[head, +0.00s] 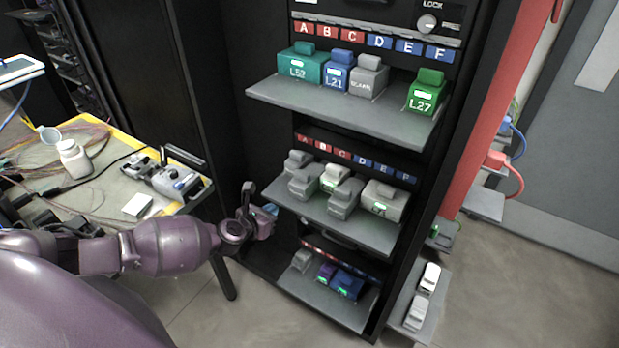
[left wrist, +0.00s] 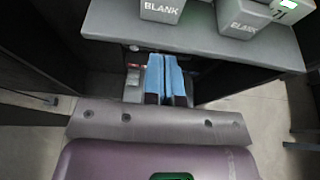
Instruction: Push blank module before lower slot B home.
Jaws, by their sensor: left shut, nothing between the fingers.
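On the middle shelf (head: 350,225) several grey modules stand under a row of letter labels. Two sit forward: a blank module (head: 305,181) on the left and another grey module (head: 344,198) to its right. In the left wrist view, two modules marked BLANK, the left (left wrist: 162,10) and the right (left wrist: 243,16), stand near the shelf edge. I cannot tell for sure which faces lower slot B. My left gripper (head: 270,209) is at the shelf's front left, apart from the modules. Its blue fingers (left wrist: 166,80) are shut and empty. My right gripper is not in view.
The upper shelf (head: 340,112) holds teal, blue, grey and green modules. The bottom shelf (head: 330,302) holds grey, purple and blue ones. A cluttered workbench (head: 110,190) stands at left. Floor right of the rack is partly taken by a low shelf (head: 418,305) with white modules.

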